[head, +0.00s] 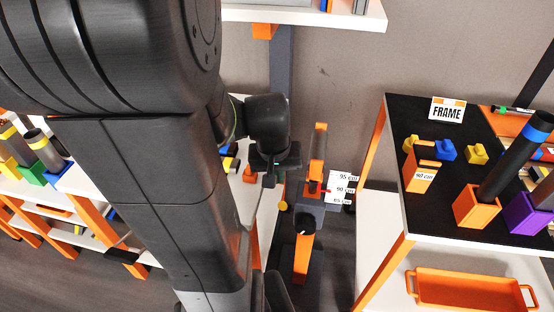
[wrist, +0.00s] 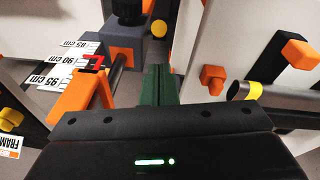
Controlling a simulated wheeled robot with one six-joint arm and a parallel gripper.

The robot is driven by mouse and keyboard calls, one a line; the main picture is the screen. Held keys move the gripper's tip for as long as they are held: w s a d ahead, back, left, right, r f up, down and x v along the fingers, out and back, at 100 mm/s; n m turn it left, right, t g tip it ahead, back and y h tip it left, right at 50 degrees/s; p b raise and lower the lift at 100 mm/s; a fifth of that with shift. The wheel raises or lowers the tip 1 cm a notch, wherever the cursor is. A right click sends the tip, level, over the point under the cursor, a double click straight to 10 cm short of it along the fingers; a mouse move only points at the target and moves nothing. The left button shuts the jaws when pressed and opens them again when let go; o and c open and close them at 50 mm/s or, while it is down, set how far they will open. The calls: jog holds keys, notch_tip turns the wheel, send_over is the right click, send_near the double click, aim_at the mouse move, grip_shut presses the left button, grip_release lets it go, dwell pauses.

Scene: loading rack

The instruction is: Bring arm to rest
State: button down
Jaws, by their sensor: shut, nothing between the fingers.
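My arm fills the left and middle of the head view, a thick black upper link bending down, with the wrist hanging near the picture's middle. In the wrist view the dark green fingers of my gripper (wrist: 157,86) are together with nothing between them, beyond the black gripper body with its green light. In the head view the fingers are hard to make out below the wrist. The gripper is near an orange and grey measuring stand (head: 303,255), which also shows left of the fingers in the wrist view (wrist: 84,95). I cannot tell whether they touch.
A black-topped table (head: 408,128) with a FRAME sign (head: 447,109) stands at the right, bearing coloured blocks and upright tubes. An orange tray (head: 470,291) lies on its lower shelf. White shelving (head: 75,213) with coloured holders is at the left. A high white shelf (head: 330,16) is at the back.

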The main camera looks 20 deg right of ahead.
jog(key=v, duration=0.4)
jog(key=shift+r+p, duration=0.4)
jog(key=b+x, duration=0.3)
jog(key=x, duration=1.1)
jog(key=shift+a+b, duration=0.1)
jog(key=shift+b, duration=0.25)
jog(key=shift+r, duration=0.15)
